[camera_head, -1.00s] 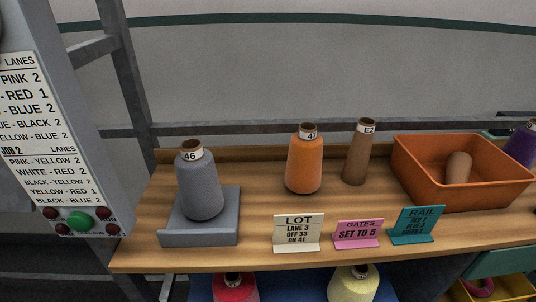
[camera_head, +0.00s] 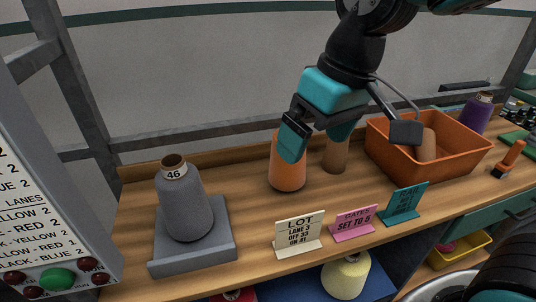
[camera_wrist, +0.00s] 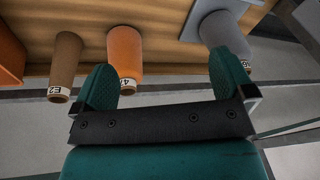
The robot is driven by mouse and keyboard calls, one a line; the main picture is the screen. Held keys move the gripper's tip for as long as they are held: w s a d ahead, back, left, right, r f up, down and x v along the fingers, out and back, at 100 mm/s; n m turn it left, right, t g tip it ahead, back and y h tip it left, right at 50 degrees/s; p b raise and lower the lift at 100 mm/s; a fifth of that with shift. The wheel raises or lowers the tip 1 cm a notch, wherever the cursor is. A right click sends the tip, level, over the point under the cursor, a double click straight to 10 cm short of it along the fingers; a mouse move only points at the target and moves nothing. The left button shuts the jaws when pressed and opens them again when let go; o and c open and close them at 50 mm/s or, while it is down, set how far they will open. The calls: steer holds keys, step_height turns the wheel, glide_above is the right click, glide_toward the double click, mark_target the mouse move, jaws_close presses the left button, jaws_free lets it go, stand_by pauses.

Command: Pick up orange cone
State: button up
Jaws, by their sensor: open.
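The orange cone (camera_head: 287,174) stands upright on the wooden shelf, partly hidden behind a finger of my gripper. My gripper (camera_head: 318,142) is open, and its teal fingers hang in front of and above the cone and the brown cone (camera_head: 335,155). In the wrist view the orange cone (camera_wrist: 125,52) shows its label beside the left fingertip. The brown cone (camera_wrist: 65,62) is farther left, outside the fingers. I cannot tell if a finger touches the orange cone.
A grey cone (camera_head: 184,205) stands on a grey block (camera_head: 222,246) at the left. Cream (camera_head: 299,234), pink (camera_head: 355,219) and teal (camera_head: 404,202) signs line the front edge. An orange bin (camera_head: 468,160) holds a brown cone at the right. A purple cone (camera_head: 476,115) is behind it.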

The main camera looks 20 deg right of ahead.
steer(key=w+d+r+m+t+h, duration=0.15)
steer(key=w+r+m, duration=0.25)
steer(key=w+r, duration=0.5)
steer(key=shift+m+h, duration=0.3)
steer(key=shift+h, duration=0.15)
steer(key=p+x, duration=0.1)
steer(key=x, duration=0.3)
steer(key=w+p+x, duration=0.1)
steer(key=x, duration=0.4)
steer(key=w+p+x, duration=0.1)
steer(key=x, duration=0.4)
steer(key=shift+d+r+p, duration=0.3)
steer(key=shift+d+r, duration=0.05)
steer(key=shift+p+x, duration=1.2)
steer(key=shift+x, duration=1.55)
steer(key=shift+s, duration=0.1)
steer(key=shift+c, duration=0.2)
steer(key=c, duration=1.1)
steer(key=shift+r, duration=0.15)
